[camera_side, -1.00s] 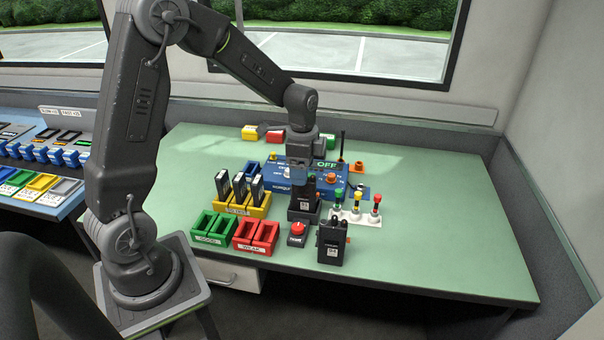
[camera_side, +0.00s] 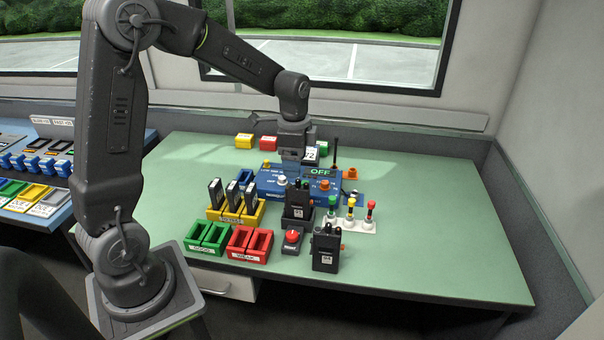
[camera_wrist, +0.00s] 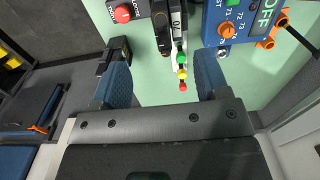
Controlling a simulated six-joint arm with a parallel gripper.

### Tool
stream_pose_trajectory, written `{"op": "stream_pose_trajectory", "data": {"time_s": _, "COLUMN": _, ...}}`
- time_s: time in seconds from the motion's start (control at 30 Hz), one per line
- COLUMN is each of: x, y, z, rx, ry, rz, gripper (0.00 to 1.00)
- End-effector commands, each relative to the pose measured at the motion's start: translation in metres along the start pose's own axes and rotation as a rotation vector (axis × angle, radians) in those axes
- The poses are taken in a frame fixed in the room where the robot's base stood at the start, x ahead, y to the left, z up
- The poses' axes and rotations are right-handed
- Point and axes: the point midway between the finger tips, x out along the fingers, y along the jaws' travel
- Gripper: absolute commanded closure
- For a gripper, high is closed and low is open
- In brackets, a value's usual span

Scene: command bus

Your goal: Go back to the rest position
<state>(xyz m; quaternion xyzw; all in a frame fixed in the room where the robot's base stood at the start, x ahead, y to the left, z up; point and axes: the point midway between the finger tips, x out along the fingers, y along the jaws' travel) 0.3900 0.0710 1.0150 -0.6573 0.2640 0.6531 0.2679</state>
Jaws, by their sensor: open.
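My gripper (camera_side: 294,156) hangs over the back part of the blue console (camera_side: 262,192) in the side view, pointing down. In the wrist view my gripper (camera_wrist: 160,85) has its two blue fingers wide apart, with nothing between them but green table and the tip of the white strip with green, yellow and red knobs (camera_wrist: 182,72). In the side view that strip (camera_side: 350,226) lies right of the black device (camera_side: 298,203). The console's display reads OFF.
Yellow bins with black modules (camera_side: 236,218), green bins (camera_side: 207,238), red bins (camera_side: 249,245) and a red button (camera_side: 292,238) stand at the front. A black radio-like unit (camera_side: 325,252) is beside them. The table's right side (camera_side: 450,230) is clear.

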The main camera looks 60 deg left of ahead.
Motion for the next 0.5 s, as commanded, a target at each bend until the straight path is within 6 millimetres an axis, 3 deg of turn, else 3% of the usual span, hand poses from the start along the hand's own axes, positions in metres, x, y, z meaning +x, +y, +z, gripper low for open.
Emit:
{"op": "stream_pose_trajectory", "data": {"time_s": 0.17, "x": -0.039, "y": 0.035, "z": -0.002, "rx": -0.112, "ry": 0.049, "rz": -0.07, "gripper": 0.32}}
{"op": "stream_pose_trajectory", "data": {"time_s": 0.3, "x": -0.074, "y": 0.082, "z": 0.003, "rx": -0.264, "ry": 0.125, "rz": -0.134, "gripper": 0.32}}
{"op": "stream_pose_trajectory", "data": {"time_s": 0.5, "x": -0.103, "y": 0.148, "z": 0.02, "rx": -0.485, "ry": 0.265, "rz": -0.19, "gripper": 0.32}}
